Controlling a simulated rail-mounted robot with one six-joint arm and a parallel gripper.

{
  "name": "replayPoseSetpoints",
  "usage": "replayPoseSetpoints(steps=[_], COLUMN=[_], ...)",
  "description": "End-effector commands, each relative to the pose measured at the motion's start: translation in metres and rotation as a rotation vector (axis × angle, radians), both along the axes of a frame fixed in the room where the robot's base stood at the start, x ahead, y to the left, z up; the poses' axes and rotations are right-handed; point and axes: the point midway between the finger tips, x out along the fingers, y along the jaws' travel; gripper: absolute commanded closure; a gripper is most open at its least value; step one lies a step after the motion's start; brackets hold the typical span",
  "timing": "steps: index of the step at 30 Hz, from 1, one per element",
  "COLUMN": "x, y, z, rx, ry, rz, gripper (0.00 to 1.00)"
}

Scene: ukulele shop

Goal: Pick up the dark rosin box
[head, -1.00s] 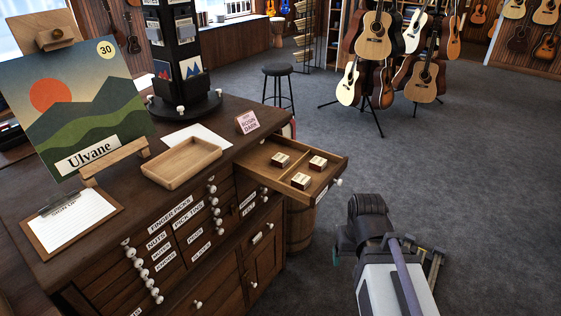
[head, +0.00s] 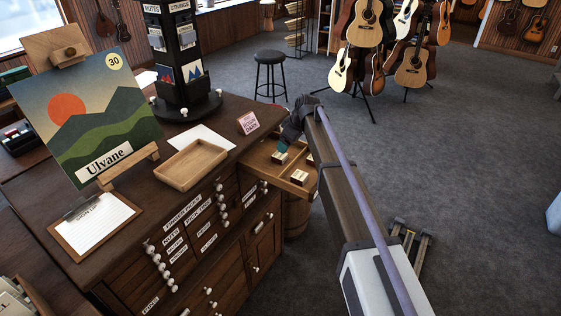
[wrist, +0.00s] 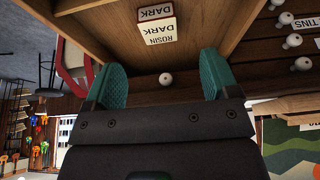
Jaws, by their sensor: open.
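In the head view my gripper (head: 284,146) hangs over the drawer (head: 262,149), close to the back-left box (head: 281,158). Two more boxes, a front one (head: 299,177) and a partly hidden one (head: 311,160), share the drawer. Their labels are too small to read there.
The drawer's wooden walls surround the boxes. A stool (head: 271,72) and guitar stand are farther back.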

Motion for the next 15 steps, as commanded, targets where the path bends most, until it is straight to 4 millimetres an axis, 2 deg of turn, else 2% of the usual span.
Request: replayPoseSetpoints(steps=[1,3,9,15], x=[0.003,0.005,0.007,0.016], y=[0.004,0.008,0.012,0.026], z=[-0.022,-0.033,-0.036,-0.072], rx=[0.000,0.000,-0.001,-0.001], ry=[0.000,0.000,0.001,0.001], rz=[0.001,0.000,-0.002,-0.001], gripper=[0.19,0.19,0.19,0.19])
